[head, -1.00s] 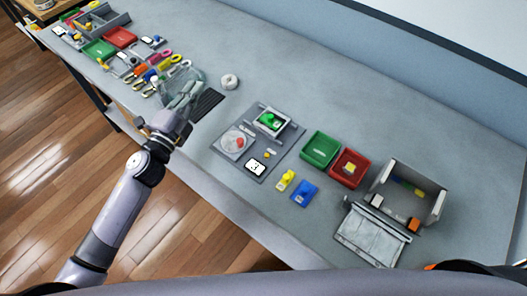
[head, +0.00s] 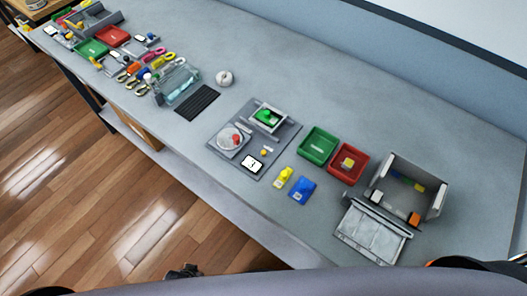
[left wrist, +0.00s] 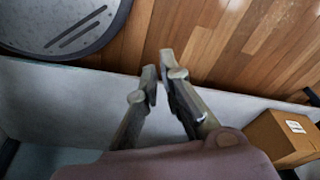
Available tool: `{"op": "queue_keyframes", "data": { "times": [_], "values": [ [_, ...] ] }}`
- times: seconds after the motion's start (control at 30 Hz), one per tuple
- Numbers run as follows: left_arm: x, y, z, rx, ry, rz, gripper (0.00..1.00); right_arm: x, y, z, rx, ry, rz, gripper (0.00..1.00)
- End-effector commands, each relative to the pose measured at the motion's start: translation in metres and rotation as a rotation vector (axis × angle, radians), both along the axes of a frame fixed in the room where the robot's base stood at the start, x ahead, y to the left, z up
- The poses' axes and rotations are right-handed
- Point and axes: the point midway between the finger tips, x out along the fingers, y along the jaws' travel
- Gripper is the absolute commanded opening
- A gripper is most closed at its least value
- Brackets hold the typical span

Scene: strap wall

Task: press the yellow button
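A small yellow button (head: 264,153) sits on a grey panel (head: 284,143) on the bench, in the middle of the head view. It lies between a round pale dial with a red part (head: 236,140) and a white display (head: 252,163). My left gripper (left wrist: 158,72) shows in the left wrist view over the floor, with a narrow gap between its fingertips and nothing between them. In the head view only a dark bit of it (head: 183,272) shows at the bottom edge, well away from the panel. My right gripper is not in view.
A green part (head: 267,116) is at the panel's back. Green (head: 317,145) and red (head: 348,163) trays, yellow (head: 283,178) and blue (head: 303,190) pieces and an open grey box (head: 409,177) stand to the right. A cardboard box (left wrist: 285,137) is low beside the wrist.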

Motion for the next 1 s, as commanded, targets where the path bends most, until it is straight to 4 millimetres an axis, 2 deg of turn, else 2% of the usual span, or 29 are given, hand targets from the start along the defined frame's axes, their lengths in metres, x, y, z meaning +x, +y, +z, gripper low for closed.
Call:
{"op": "queue_keyframes", "data": {
  "times": [0.03, 0.1, 0.2, 0.3, 0.4, 0.57, 1.0],
  "values": [
    [-0.021, 0.003, -0.024, 0.001, 0.024, 0.000, 0.07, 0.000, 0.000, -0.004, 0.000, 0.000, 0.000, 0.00],
    [-0.047, 0.007, -0.047, 0.001, 0.044, 0.000, 0.07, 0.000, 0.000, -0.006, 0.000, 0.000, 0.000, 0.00],
    [-0.079, 0.012, -0.070, 0.002, 0.065, -0.001, 0.07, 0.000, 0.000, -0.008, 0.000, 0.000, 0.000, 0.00],
    [-0.104, 0.016, -0.084, 0.003, 0.079, -0.001, 0.07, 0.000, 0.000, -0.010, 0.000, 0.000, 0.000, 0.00],
    [-0.120, 0.018, -0.091, 0.004, 0.088, -0.001, 0.07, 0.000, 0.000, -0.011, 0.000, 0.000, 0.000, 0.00],
    [-0.128, 0.020, -0.094, 0.004, 0.092, -0.001, 0.07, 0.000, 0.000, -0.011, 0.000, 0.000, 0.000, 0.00],
    [-0.128, 0.020, -0.094, 0.004, 0.093, -0.002, 0.07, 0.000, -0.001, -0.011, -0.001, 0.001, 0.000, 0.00]
  ]
}}
